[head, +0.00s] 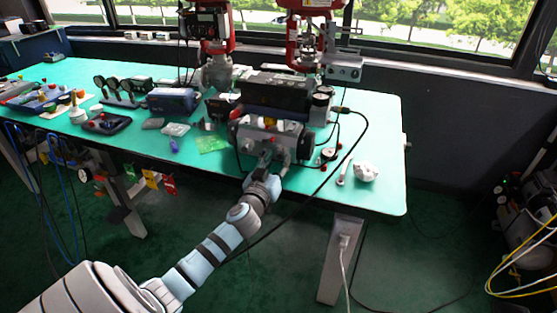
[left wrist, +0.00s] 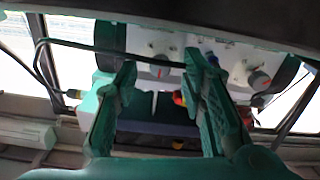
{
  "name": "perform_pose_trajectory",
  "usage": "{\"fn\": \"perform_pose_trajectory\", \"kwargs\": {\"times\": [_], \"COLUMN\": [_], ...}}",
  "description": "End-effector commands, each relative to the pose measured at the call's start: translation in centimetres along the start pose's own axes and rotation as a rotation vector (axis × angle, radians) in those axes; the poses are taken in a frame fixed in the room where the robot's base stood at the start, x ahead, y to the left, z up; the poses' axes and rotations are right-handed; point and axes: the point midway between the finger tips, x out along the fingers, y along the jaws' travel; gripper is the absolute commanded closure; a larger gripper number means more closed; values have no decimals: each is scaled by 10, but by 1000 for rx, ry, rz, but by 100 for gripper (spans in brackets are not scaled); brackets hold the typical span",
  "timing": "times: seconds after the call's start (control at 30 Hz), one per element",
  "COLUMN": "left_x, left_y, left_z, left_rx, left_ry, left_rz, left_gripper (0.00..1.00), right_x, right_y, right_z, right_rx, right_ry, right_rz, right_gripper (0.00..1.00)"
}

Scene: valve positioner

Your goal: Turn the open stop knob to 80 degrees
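The valve positioner (head: 268,136) is a grey, rounded actuator body on the green bench, with small knobs on its near face. In the left wrist view its pale face (left wrist: 225,55) carries a grey knob (left wrist: 160,69) and another grey knob (left wrist: 259,79). I cannot tell by label which is the open stop knob. My left gripper (head: 266,166) is right in front of this face. In the left wrist view its green fingers (left wrist: 160,65) are apart, with the first knob showing between their tips. Contact is not clear. My right gripper is not in view.
A black box (head: 276,92) sits behind the actuator. A small gauge (head: 328,155), a wrench-like tool (head: 344,172) and a white object (head: 366,172) lie to the right on the bench (head: 385,130). A dark cable hangs over the front edge.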

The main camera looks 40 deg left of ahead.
Motion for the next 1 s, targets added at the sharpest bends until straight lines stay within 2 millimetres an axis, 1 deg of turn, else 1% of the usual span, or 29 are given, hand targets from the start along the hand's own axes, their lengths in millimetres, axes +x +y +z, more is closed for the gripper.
{"fn": "perform_pose_trajectory", "kwargs": {"times": [0.03,0.1,0.33,0.37,0.5,0.6,0.83,1.0], "left_x": [5,10,11,11,11,11,11,11], "left_y": [0,0,0,0,0,0,0,0], "left_z": [0,0,0,0,0,0,1,1], "left_rx": [-2,-2,-1,-1,-1,0,6,43], "left_ry": [0,-1,-1,-1,-1,-1,-1,-2], "left_rz": [-1,0,1,1,0,0,0,0], "left_gripper": [63,63,63,64,87,100,100,100], "right_x": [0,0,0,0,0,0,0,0], "right_y": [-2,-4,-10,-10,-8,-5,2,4], "right_z": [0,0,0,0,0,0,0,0], "right_rx": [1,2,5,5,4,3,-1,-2], "right_ry": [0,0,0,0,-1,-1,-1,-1], "right_rz": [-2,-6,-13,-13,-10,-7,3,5], "right_gripper": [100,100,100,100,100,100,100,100]}}
